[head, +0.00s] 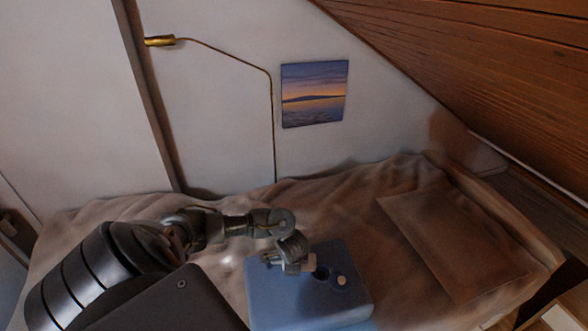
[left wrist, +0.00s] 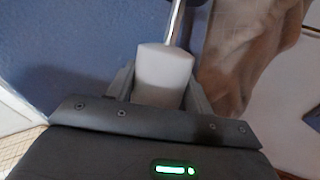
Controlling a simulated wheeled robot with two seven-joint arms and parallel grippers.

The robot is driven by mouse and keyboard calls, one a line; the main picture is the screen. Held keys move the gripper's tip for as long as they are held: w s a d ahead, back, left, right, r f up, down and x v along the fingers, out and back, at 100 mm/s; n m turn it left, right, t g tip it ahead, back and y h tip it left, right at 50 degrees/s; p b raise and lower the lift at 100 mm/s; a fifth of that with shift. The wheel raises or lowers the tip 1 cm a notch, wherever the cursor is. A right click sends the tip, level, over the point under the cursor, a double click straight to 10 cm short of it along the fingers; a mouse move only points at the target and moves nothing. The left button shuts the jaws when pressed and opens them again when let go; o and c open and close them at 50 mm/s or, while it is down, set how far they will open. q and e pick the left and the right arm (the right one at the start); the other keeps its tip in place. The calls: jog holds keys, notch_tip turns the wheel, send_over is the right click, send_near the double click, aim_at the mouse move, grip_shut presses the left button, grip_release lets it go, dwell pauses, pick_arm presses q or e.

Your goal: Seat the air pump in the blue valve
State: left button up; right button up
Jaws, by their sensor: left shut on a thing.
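The air pump (left wrist: 163,72), a pale grey-white cylinder with a thin metal rod, is held between the fingers of my left gripper (left wrist: 165,95) in the left wrist view. In the head view, my left gripper (head: 294,266) is over the blue block (head: 285,302), and a bit of the pale pump (head: 309,263) shows beside the fingers. A dark round valve opening (head: 321,273) in the block's top lies just right of the gripper. My right gripper is not seen.
A small pale round cap (head: 341,280) sits right of the valve. The block rests on a rumpled brown bed (head: 350,195), with a flat brown pillow (head: 455,240) at the right. A brass lamp (head: 272,125) stands behind. The sloped wooden ceiling (head: 490,60) comes down at upper right.

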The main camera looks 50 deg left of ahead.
pick_arm(q)
jog(key=shift+w+f, duration=0.1)
jog(key=shift+f, duration=0.5)
jog(key=shift+f, duration=0.15)
jog(key=o, duration=1.1)
jog(key=shift+o, duration=0.2)
